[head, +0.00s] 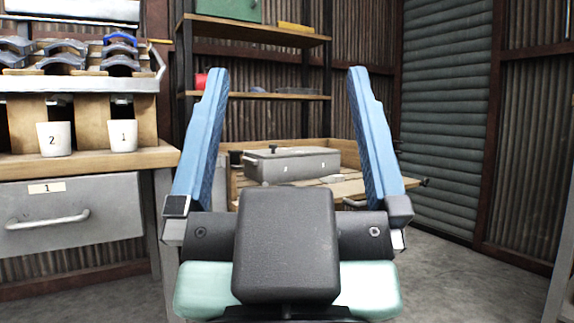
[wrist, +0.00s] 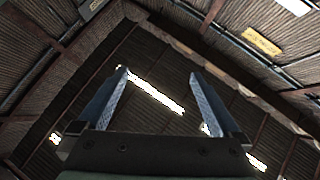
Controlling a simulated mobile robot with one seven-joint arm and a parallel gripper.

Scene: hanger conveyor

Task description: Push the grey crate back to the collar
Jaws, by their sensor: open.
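A grey crate (head: 292,165), closed on top with a small dark knob, sits on a wooden pallet-like surface (head: 352,187) beyond my gripper. The wooden collar (head: 348,153) shows as low boards behind and to the right of the crate. I cannot tell whether the crate touches it. My gripper (head: 288,72) is open and empty, its two blue fingers pointing up in front of the crate. The gripper's dark body hides the lower front of the scene. In the wrist view my gripper (wrist: 159,74) points at the roof, and neither crate nor collar shows.
At left, a wooden bench (head: 95,160) holds numbered white cups (head: 122,136) below a rack of grey and blue curved pieces, with a grey drawer (head: 75,213) beneath. Shelves (head: 265,95) stand behind the crate. A shutter (head: 445,110) is at right, with clear floor before it.

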